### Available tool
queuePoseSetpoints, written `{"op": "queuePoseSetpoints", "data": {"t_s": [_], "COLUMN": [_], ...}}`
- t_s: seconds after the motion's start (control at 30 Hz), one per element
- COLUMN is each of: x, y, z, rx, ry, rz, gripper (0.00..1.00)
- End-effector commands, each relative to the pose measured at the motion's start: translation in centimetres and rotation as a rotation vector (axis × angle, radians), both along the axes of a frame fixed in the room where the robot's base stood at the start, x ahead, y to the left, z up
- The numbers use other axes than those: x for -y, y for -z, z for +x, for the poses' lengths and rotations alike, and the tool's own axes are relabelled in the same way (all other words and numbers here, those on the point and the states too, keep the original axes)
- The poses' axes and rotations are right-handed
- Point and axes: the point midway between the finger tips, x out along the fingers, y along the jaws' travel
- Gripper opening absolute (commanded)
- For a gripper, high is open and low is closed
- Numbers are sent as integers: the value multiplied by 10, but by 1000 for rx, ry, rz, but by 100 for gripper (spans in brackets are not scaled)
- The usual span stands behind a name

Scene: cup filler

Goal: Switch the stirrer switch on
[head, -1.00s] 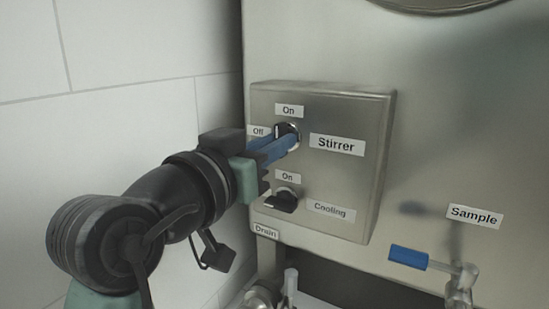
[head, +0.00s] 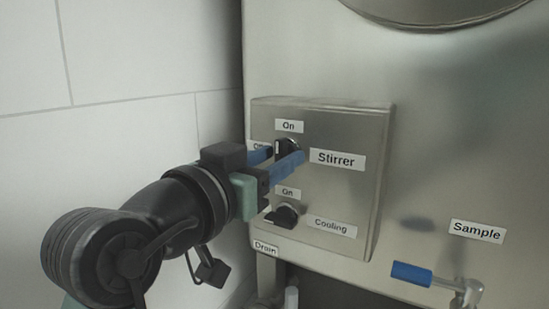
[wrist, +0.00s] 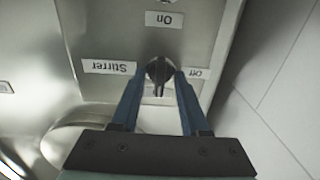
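The stirrer switch (head: 279,149) is a dark knob on a metal control box, left of the "Stirrer" label (head: 337,159). Its bar looks upright, in line with the "On" label (head: 289,126) above it. In the wrist view, which sees the panel upside down, the knob (wrist: 160,69) lies between the fingertips. My gripper (head: 282,154) has blue fingers spread apart, one on each side of the knob. In the wrist view my gripper (wrist: 159,75) is open, and I cannot tell whether a tip touches the knob.
The cooling switch (head: 287,215) is just below, its handle pointing left. A blue-handled sample valve (head: 411,274) is at lower right. A tiled wall (head: 130,65) stands close on the left. The metal tank front (head: 450,120) is bare to the right of the box.

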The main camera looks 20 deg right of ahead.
Motion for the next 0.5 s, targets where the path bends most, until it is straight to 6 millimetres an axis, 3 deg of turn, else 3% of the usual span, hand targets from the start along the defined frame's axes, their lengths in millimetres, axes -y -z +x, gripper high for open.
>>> {"op": "queuePoseSetpoints", "data": {"t_s": [0.27,0.5], "x": [-7,-44], "y": [1,3], "z": [-4,-33], "rx": [0,3], "ry": [-1,-5], "rz": [-1,-1], "gripper": [45,45]}}
